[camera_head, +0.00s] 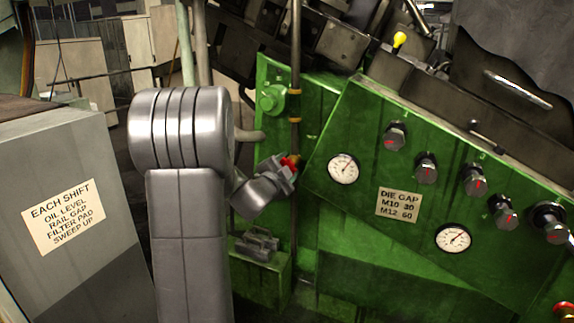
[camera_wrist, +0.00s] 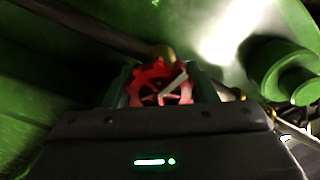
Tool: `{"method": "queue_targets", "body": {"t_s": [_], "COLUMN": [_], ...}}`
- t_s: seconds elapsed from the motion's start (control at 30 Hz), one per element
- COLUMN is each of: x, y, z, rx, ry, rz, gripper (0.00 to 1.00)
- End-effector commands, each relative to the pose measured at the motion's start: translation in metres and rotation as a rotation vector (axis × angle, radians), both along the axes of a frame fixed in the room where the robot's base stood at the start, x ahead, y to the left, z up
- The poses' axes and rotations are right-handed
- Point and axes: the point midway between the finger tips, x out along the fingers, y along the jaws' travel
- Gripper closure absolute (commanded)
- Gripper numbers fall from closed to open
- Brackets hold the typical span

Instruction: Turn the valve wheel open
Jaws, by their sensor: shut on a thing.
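The red valve wheel (camera_wrist: 160,84) sits in the middle of the wrist view, between the two fingers of my gripper (camera_wrist: 160,90). It has a scalloped rim, spokes and a pale pointer slanting up to the right. In the head view the wheel (camera_head: 290,163) is a small red patch beside the vertical pipe, partly hidden by my gripper (camera_head: 286,170). My gripper is shut on the wheel, with a finger on either side of its rim. The lower rim is hidden behind the gripper body.
A green panel with a gauge (camera_head: 343,169), a second gauge (camera_head: 453,238) and several knobs (camera_head: 426,167) stands to the right. A vertical pipe (camera_head: 296,95) runs close by the wheel. A grey cabinet (camera_head: 60,270) stands at left. A green round fitting (camera_wrist: 285,70) is right of the gripper.

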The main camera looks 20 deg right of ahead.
Motion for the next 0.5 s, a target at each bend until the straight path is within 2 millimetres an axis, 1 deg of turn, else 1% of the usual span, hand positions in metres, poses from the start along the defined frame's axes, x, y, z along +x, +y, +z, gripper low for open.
{"method": "queue_targets", "body": {"t_s": [0.5], "x": [-0.0004], "y": [0.0001], "z": [0.0002], "rx": [-0.303], "ry": [0.359], "rz": [0.002], "gripper": [0.71]}}
